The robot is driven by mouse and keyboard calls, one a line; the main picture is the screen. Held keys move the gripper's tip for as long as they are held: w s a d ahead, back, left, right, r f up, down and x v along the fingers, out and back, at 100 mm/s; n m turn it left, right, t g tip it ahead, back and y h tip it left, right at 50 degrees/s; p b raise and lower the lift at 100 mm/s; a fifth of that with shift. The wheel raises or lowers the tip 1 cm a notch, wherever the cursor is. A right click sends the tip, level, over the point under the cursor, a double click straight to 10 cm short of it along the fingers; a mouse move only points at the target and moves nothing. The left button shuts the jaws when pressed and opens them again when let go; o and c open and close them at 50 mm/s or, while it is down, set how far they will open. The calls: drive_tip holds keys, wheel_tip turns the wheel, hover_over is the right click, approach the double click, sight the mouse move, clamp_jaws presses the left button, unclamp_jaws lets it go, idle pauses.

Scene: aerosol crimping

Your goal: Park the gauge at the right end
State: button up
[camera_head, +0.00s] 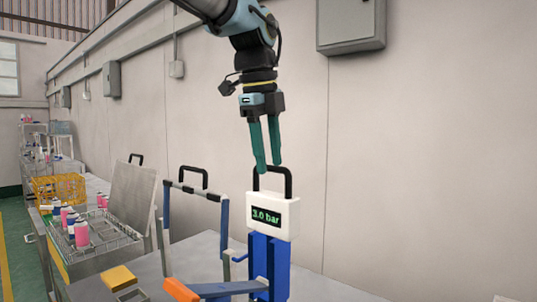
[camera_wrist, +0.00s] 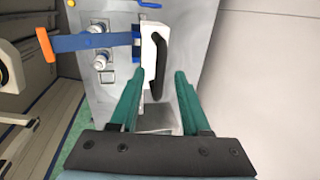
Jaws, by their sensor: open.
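The gauge is a white box (camera_head: 273,216) with a green "3.0 bar" display and a black loop handle (camera_head: 272,180) on top. It sits upright on a blue post (camera_head: 268,262). My gripper (camera_head: 268,168) points down over the handle, its two green fingers apart and empty. The fingertips are at about the height of the handle's top; I cannot tell whether they touch it. In the wrist view the black handle (camera_wrist: 160,62) lies between the fingertips, beside the white gauge body (camera_wrist: 149,48).
A blue lever (camera_head: 240,287) with an orange end juts left from the post. A frame (camera_head: 166,235) with a black handle stands to the left. A tray (camera_head: 105,252) of pink cans is farther left. A plain wall is behind; the grey bench right of the post looks clear.

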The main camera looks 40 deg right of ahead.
drive_tip(key=shift+f, duration=0.1)
clamp_jaws()
idle(0.3)
idle(1.1)
